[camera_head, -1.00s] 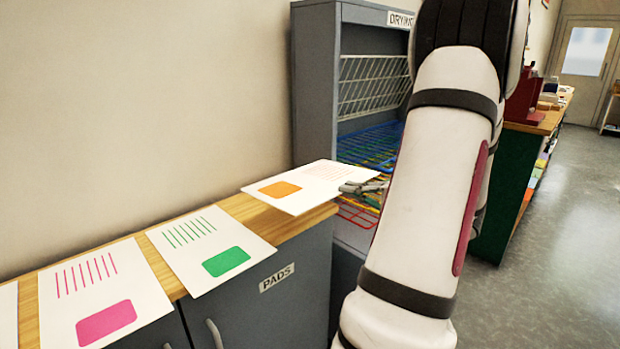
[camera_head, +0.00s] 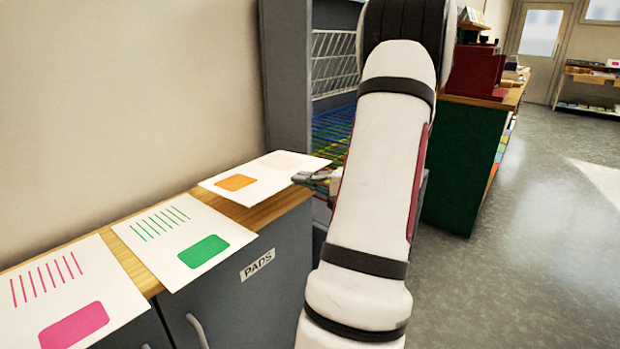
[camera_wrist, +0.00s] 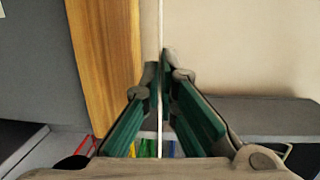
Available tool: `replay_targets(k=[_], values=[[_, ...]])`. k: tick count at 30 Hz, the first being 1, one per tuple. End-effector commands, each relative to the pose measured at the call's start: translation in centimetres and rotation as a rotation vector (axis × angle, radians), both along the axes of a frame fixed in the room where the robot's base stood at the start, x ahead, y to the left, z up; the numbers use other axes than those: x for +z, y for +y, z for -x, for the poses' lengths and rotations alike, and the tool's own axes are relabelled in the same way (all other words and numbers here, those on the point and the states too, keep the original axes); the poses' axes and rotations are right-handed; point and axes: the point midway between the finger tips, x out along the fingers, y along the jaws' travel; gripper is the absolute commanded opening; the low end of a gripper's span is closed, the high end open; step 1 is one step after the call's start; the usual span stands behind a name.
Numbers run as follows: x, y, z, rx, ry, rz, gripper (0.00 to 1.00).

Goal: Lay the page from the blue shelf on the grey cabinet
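The page with an orange block (camera_head: 282,165) is above the right end of the wooden top of the grey cabinet (camera_head: 240,300). My gripper (camera_head: 312,178) is shut on the page's right edge, partly hidden by my arm. In the wrist view, the page (camera_wrist: 160,30) shows edge-on as a thin white line between the green finger pads. A narrow gap shows there between the page and the wooden top (camera_wrist: 105,60). The blue shelf (camera_head: 333,122) of the grey drying rack is partly hidden behind my arm.
A page with a green block (camera_head: 185,240) and one with a pink block (camera_head: 70,290) lie on the cabinet to the left. The rack's side wall (camera_head: 288,80) stands just beyond its right end. A dark green unit (camera_head: 465,160) stands at right; the floor there is clear.

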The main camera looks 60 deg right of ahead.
Motion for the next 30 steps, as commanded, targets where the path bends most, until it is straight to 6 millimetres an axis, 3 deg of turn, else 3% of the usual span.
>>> replay_targets(k=[15, 30], values=[[-4.9, -0.7, -2.8, 0.000, 0.000, 0.000, 0.00], [-5.7, -0.8, -3.4, -0.001, 0.000, 0.000, 0.00]])
